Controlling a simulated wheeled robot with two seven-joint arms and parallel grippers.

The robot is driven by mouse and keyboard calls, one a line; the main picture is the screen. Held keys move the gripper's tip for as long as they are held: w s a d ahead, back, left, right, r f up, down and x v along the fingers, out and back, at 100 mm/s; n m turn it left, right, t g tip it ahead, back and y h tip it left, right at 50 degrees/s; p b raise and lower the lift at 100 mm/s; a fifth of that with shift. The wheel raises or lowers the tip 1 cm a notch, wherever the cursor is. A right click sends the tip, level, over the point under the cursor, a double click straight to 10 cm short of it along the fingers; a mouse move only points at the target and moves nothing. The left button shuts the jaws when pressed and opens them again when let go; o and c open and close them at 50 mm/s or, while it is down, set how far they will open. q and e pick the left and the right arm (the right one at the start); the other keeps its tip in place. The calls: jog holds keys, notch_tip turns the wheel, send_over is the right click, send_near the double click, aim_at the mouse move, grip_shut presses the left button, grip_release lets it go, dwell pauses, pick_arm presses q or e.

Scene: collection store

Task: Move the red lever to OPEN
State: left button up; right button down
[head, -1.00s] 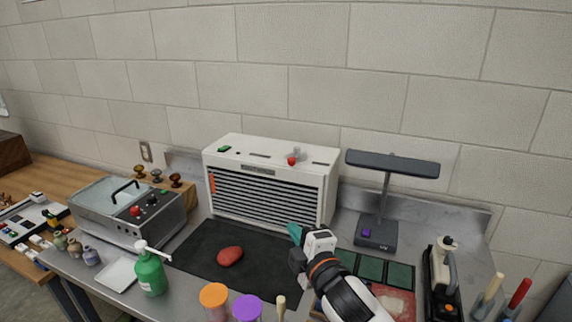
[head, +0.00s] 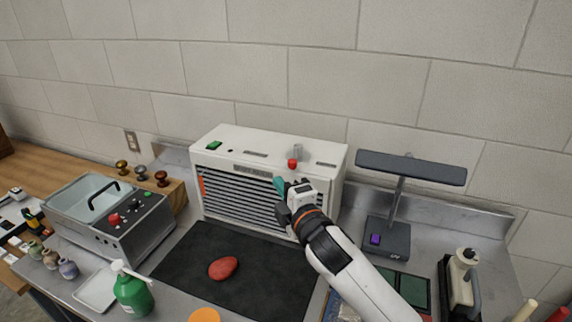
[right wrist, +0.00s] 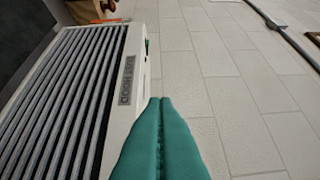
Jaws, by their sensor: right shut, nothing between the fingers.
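The red lever (head: 292,164) shows as a red ball knob by a grey mount on the top front edge of the white hood (head: 334,185). I cannot read any OPEN mark near it. My right gripper (head: 279,186) is in front of the hood's slatted grille, a little below and left of the red knob and apart from it. Its teal fingers are shut together and empty, as the right wrist view (right wrist: 160,100) also shows. The lever does not show clearly in the right wrist view. My left gripper is out of view.
A black mat (head: 190,261) with a red lump (head: 223,268) lies before the hood. A dark lamp (head: 412,168) stands to the right. A metal bath (head: 146,241) and a green pump bottle (head: 132,296) stand to the left. The space above the hood is free.

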aim_at(295, 157)
jog(key=w+d+p, duration=0.1)
jog(key=w+p, duration=0.3)
jog(key=w, duration=0.3)
jog(key=shift+f, duration=0.1)
dwell(0.4)
